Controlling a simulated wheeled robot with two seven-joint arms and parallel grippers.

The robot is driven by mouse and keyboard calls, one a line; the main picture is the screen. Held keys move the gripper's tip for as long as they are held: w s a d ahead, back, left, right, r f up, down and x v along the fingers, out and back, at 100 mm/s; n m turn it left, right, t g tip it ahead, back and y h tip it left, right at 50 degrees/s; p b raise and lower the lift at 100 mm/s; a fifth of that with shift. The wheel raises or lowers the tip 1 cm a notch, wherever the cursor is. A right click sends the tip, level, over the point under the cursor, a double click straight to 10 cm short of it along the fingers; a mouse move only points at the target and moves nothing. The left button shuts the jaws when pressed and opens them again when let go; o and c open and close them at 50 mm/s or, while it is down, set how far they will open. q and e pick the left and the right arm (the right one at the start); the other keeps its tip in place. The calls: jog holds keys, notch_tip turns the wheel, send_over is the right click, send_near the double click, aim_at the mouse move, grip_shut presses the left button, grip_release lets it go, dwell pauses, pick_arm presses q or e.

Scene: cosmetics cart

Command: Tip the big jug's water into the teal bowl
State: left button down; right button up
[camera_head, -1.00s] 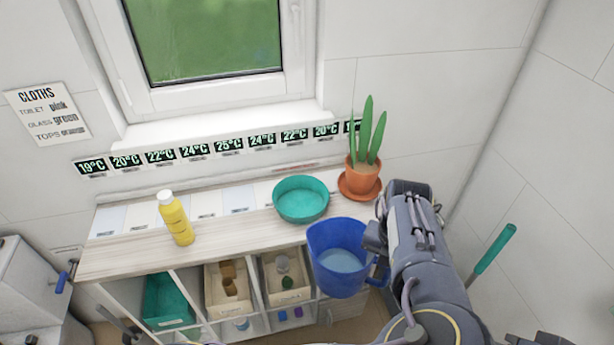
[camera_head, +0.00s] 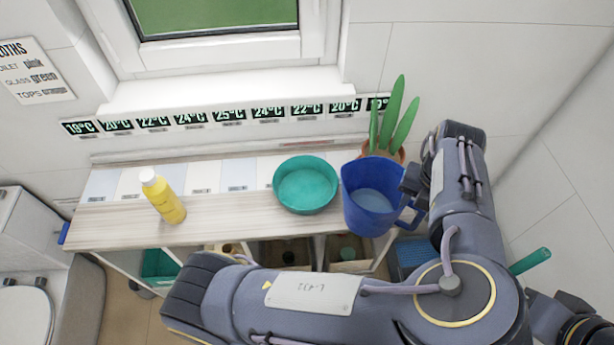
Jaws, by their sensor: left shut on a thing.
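The big jug (camera_head: 366,222) is blue, with pale water (camera_head: 374,200) inside, and looks nearly upright. My left gripper (camera_head: 412,190) is shut on its handle from the right; the fingertips are partly hidden by the jug and wrist. The teal bowl (camera_head: 306,186) stands on the shelf top just left of the jug. The jug is close beside the bowl, and its base is near the shelf's front edge. No water shows falling. My right gripper is not in view.
A yellow bottle (camera_head: 164,198) stands on the shelf top (camera_head: 225,215) at the left. A potted plant (camera_head: 393,120) is behind the jug, its pot partly hidden. A wall with temperature strips runs along the back. My left arm covers much of the lower front.

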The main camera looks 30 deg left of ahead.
pick_arm(q)
jog(key=shift+r, duration=0.2)
jog(key=shift+w+a+r+h, duration=0.1)
jog(key=shift+a+r+h, duration=0.35)
jog(key=shift+r, duration=0.15)
jog(key=shift+a+r+h, duration=0.35)
jog(key=shift+r+h, duration=0.1)
jog(key=shift+r, duration=0.1)
jog(key=a+r+h, duration=0.6)
jog(key=a+h, duration=0.4)
jog(key=a, duration=0.2)
jog(key=shift+w+a+g, duration=0.3)
jog(key=shift+w+a, duration=0.1)
jog(key=shift+a, duration=0.1)
